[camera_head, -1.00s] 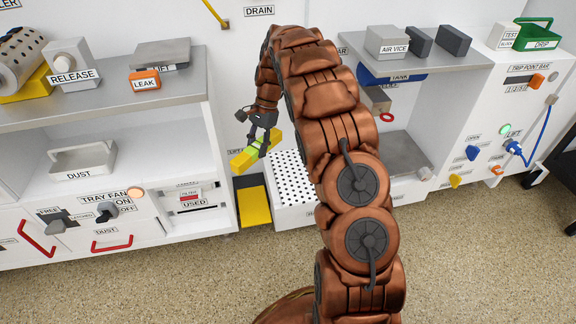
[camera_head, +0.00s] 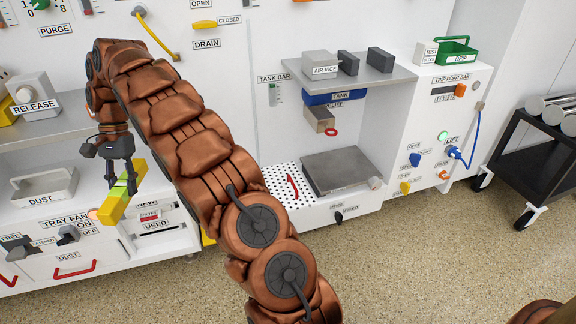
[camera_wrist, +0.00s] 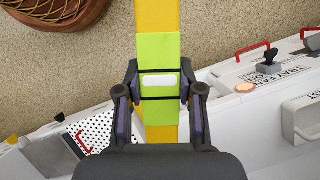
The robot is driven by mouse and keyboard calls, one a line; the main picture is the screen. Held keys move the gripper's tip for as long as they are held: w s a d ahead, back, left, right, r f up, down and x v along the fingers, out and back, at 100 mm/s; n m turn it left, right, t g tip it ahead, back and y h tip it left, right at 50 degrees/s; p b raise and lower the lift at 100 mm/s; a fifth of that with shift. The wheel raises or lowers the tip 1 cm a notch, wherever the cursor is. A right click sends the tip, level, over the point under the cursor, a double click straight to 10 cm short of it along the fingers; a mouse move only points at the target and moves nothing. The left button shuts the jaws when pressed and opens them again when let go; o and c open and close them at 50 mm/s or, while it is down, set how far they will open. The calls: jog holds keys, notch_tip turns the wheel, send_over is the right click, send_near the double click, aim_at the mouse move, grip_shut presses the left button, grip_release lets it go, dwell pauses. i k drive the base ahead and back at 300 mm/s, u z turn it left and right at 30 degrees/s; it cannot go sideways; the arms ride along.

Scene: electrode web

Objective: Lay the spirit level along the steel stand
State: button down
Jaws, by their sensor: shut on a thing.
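The spirit level is a long yellow bar (camera_head: 136,173) with a bright green middle section. In the wrist view the level (camera_wrist: 158,52) runs up the picture between the fingers, with a pale window in its green part. My gripper (camera_head: 121,190) is shut on the green part and holds it in the air before the left cabinet. The gripper (camera_wrist: 158,98) also shows in the wrist view, a finger on each side. A grey metal slab (camera_head: 338,170) lies on the low white bench right of my arm; I cannot tell whether it is the steel stand.
A perforated white surface (camera_head: 277,178) with a red handle lies left of the slab. Above it hang a shelf (camera_head: 350,73) with grey blocks and a blue tank part (camera_head: 334,97). A dark cart (camera_head: 530,150) stands at right. The speckled floor (camera_head: 420,260) is clear in front.

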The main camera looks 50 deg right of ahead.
aim_at(337, 172)
jog(key=u, duration=1.6)
jog(key=k, duration=1)
jog(key=z, duration=1.9)
jog(key=i, duration=0.5)
jog(key=z, duration=0.1)
